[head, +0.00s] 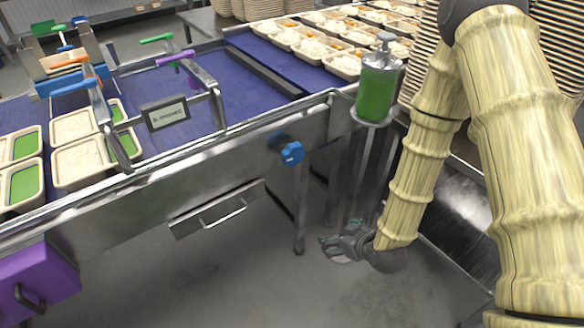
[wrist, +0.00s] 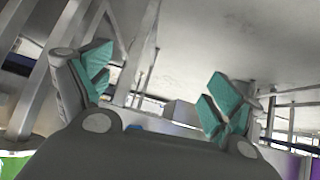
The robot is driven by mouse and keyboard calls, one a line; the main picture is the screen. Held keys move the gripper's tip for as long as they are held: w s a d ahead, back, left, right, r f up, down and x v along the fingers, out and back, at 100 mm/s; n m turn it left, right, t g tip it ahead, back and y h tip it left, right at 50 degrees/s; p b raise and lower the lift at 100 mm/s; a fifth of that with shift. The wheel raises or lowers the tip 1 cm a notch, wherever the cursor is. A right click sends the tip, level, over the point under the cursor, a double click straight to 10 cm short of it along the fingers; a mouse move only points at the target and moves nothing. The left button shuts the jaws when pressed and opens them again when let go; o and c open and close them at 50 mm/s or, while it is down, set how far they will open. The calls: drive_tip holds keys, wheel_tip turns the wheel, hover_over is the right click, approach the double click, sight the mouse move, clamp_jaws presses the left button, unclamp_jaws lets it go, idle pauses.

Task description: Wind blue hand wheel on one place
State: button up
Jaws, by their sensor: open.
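The blue hand wheel (head: 291,152) sits on the side of the metal conveyor frame, in the middle of the head view. My gripper (head: 328,243) is low, below and to the right of the wheel, near the stand's legs and well apart from the wheel. In the wrist view my gripper (wrist: 158,95) shows its two teal-padded fingers spread wide with nothing between them. A small blue patch shows at the gripper's lower edge in the wrist view; I cannot tell what it is.
The conveyor (head: 200,95) carries rice trays (head: 75,128). A green-filled dispenser (head: 377,88) stands right of the wheel, above my gripper. A drawer handle (head: 225,213) and purple box (head: 38,282) are at left. A frame leg (head: 301,205) stands below the wheel. Floor (head: 230,270) is clear in front.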

drive_tip(key=w+a+r+n+t+y+b, duration=0.3)
drive_tip(key=w+a+r+t+b, duration=0.1)
drive_tip(key=w+b, duration=0.4)
drive_tip(key=n+t+y+b, duration=0.2)
drive_tip(key=n+y+b, duration=0.1)
drive_tip(key=n+b, duration=0.25)
approach(295, 156)
drive_tip(key=w, duration=0.1)
drive_tip(key=shift+m, duration=0.35)
drive_tip(key=b+x, duration=0.1)
drive_tip(key=x, duration=1)
drive_tip(key=shift+a+f, duration=0.1)
drive_tip(key=shift+a, duration=0.15)
drive_tip(key=shift+s, duration=0.1)
drive_tip(key=shift+c, duration=0.4)
drive_tip(key=c, duration=0.9)
